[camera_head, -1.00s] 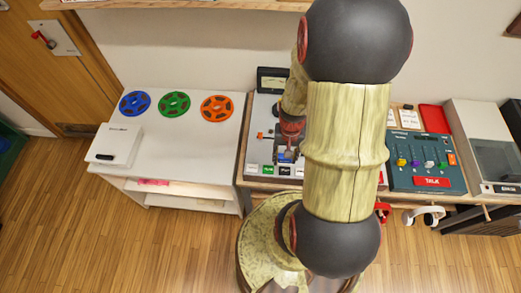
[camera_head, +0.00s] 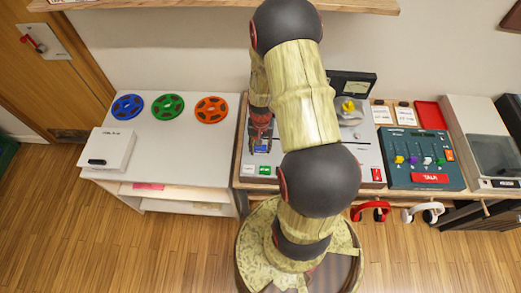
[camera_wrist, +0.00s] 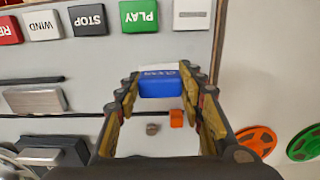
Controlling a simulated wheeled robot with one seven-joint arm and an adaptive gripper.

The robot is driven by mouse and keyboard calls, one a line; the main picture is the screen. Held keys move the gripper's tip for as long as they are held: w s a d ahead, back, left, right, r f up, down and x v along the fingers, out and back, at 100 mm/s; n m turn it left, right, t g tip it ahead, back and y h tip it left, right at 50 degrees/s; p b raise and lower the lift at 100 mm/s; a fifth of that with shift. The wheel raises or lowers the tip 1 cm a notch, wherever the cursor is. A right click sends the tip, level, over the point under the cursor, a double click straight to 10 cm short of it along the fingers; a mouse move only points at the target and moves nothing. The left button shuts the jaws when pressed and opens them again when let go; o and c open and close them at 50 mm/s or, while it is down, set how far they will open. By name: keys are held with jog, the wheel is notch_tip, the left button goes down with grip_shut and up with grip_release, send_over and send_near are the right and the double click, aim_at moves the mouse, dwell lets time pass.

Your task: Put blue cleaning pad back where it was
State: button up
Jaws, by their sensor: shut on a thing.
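The blue cleaning pad (camera_wrist: 158,86) has a white layer along one edge and pale lettering. It sits between the fingertips of my gripper (camera_wrist: 158,82), which is shut on it. In the head view my gripper (camera_head: 260,138) hangs over the left part of the grey tape machine (camera_head: 347,160), and the pad (camera_head: 262,149) shows as a small blue patch below the fingers. Whether the pad touches the machine's top is unclear. My arm hides much of the machine.
Keys lie on the machine, among them a green PLAY key (camera_wrist: 138,16) and a black STOP key (camera_wrist: 88,19). An orange knob (camera_wrist: 176,118) is close to my fingers. Left stands a white table with blue, green and orange reels (camera_head: 211,109). A mixer (camera_head: 421,158) stands right.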

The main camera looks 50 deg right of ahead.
jog(key=shift+f, duration=0.8)
jog(key=shift+f, duration=0.1)
jog(key=shift+f, duration=0.15)
jog(key=o, duration=1.2)
jog(key=shift+r, duration=0.2)
